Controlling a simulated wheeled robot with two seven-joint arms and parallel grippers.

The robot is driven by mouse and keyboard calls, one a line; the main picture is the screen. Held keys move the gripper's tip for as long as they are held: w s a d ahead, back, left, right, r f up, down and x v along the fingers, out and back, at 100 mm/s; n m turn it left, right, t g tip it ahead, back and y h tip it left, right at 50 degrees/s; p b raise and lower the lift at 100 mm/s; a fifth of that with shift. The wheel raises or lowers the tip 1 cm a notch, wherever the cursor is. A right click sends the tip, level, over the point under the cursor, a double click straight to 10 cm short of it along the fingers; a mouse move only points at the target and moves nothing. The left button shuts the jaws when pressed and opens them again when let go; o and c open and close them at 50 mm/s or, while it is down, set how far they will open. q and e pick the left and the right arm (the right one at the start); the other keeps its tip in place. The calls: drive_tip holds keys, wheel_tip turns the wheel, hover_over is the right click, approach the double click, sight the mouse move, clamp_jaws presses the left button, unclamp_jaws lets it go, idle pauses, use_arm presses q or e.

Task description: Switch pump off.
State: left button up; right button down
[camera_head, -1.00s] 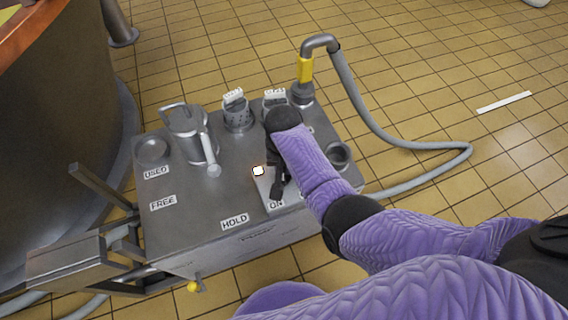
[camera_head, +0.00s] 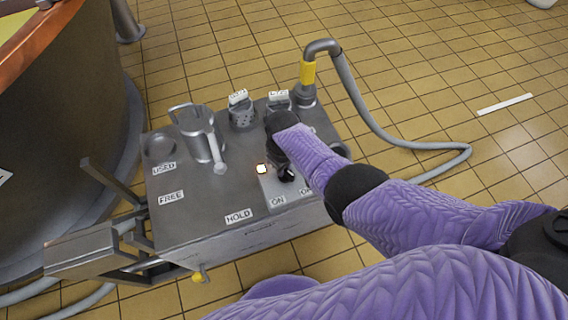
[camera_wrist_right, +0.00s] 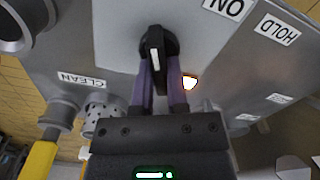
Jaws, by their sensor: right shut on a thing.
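The pump switch is a black knob (camera_wrist_right: 155,42) with a white line, on a light plate of the pump box (camera_head: 205,215). In the head view the knob (camera_head: 288,175) shows just beyond my right gripper (camera_head: 283,163). In the right wrist view the gripper's two purple-grey fingers (camera_wrist_right: 160,78) are shut on the knob, one on each side. An ON label (camera_head: 278,201) sits below the knob; a second label (camera_head: 305,191) to its right is partly covered by my arm. A lit lamp (camera_head: 262,168) glows left of the knob. My left gripper is not in view.
A metal jug (camera_head: 203,140) and a perforated cylinder (camera_head: 242,115) stand on the box top. A grey hose (camera_head: 360,100) with a yellow collar (camera_head: 308,73) rises from the back right corner. A large vat (camera_head: 60,130) is at the left.

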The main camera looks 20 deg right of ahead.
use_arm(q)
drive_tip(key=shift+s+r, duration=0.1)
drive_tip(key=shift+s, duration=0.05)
use_arm(e)
drive_tip(key=shift+n, duration=0.6)
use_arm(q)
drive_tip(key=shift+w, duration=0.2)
use_arm(e)
drive_tip(key=c, duration=0.6)
unclamp_jaws()
drive_tip(key=shift+c, duration=0.2)
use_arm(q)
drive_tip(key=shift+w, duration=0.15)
use_arm(e)
drive_tip(key=shift+r+p, duration=0.45)
use_arm(q)
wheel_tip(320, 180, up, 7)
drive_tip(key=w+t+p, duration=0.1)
drive_tip(key=p, duration=0.5)
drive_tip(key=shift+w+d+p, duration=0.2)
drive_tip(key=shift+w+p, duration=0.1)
drive_tip(key=shift+p, duration=0.1)
use_arm(e)
wheel_tip(320, 180, up, 9)
drive_tip(key=shift+f, duration=0.1)
